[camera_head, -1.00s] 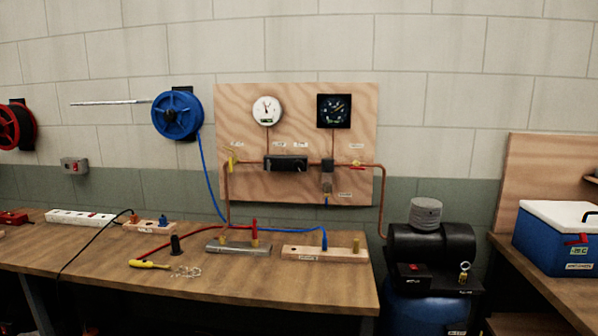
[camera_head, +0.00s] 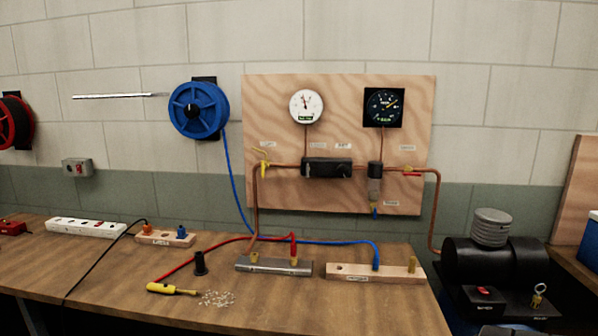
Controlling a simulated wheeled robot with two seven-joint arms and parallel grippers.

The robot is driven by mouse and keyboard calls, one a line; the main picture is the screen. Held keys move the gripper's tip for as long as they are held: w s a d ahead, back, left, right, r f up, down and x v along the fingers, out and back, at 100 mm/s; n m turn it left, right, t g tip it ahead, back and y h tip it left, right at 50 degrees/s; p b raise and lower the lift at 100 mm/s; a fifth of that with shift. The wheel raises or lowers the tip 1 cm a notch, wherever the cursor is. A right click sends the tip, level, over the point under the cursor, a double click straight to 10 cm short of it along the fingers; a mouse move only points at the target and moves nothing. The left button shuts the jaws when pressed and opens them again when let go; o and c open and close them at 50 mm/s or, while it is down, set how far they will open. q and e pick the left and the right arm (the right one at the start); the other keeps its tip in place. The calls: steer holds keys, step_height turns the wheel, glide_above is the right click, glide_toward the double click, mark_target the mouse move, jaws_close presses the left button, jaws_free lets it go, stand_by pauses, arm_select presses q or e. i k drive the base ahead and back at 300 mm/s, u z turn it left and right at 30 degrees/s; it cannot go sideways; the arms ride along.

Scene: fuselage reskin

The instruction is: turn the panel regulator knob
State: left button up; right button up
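A wooden panel (camera_head: 275,110) is fixed to the wall above the bench. A black block (camera_head: 328,168) sits in the copper pipe line at its middle; a small round detail shows near its right end, too small to tell whether it is the regulator knob. A white round gauge (camera_head: 306,107) and a black square gauge (camera_head: 384,107) are above it. A dark and grey cylindrical unit (camera_head: 375,184) hangs to the right, with a blue piece below. A yellow valve handle (camera_head: 264,164) is at left, a red one (camera_head: 411,173) at right. Neither gripper shows.
A black compressor (camera_head: 490,262) stands at the right. A blue hose reel (camera_head: 198,109) is on the wall.

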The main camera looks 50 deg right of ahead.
mark_target(343, 171)
steer(key=z, duration=0.3)
steer(key=i, duration=0.75)
steer(key=z, duration=0.7)
